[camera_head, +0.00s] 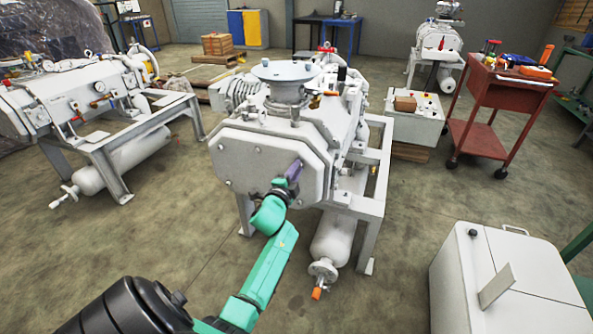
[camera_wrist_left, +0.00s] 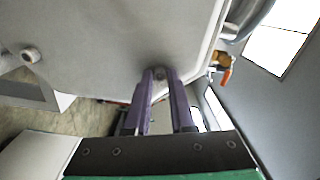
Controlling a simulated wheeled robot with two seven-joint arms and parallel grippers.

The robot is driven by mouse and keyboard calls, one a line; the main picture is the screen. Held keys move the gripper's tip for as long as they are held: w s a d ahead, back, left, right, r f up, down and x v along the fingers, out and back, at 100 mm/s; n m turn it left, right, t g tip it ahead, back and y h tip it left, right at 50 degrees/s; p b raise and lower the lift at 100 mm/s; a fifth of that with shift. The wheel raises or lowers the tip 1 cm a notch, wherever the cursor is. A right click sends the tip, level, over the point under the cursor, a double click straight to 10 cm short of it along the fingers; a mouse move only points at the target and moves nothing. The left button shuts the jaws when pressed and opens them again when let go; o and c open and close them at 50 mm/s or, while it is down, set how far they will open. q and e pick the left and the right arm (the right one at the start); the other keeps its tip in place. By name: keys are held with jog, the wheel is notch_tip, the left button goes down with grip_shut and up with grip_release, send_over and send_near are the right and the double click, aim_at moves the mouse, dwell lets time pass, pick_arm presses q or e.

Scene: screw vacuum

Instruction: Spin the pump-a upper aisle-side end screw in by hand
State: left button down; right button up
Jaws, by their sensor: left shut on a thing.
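Pump-a is the pale grey vacuum pump (camera_head: 250,158) in the middle of the head view, with its flat end cover facing me. Several small screw heads show on that cover. My left gripper (camera_head: 296,166) reaches up to the right part of the cover. In the left wrist view its two purple fingers (camera_wrist_left: 160,74) are nearly closed on a small grey screw head (camera_wrist_left: 160,72) close to the cover (camera_wrist_left: 110,40). Its shank is hidden, so I cannot tell how deep it sits. My right gripper is not in view.
Another screw (camera_wrist_left: 31,55) protrudes from the cover in the left wrist view. An orange-handled valve (camera_wrist_left: 226,72) is beside the cover's edge. The pump stands on a grey frame (camera_head: 375,200). A red cart (camera_head: 497,105) and a white cabinet (camera_head: 505,285) stand right.

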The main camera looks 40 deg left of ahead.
pick_arm(q)
jog(key=c, duration=0.9)
grip_release()
jog(key=shift+f, duration=0.25)
jog(key=shift+o, duration=0.7)
jog(key=shift+s+r, duration=0.1)
jog(key=shift+r, duration=0.05)
jog(key=v, duration=1.4)
jog(key=shift+s+d, duration=0.2)
jog(key=shift+s, duration=0.1)
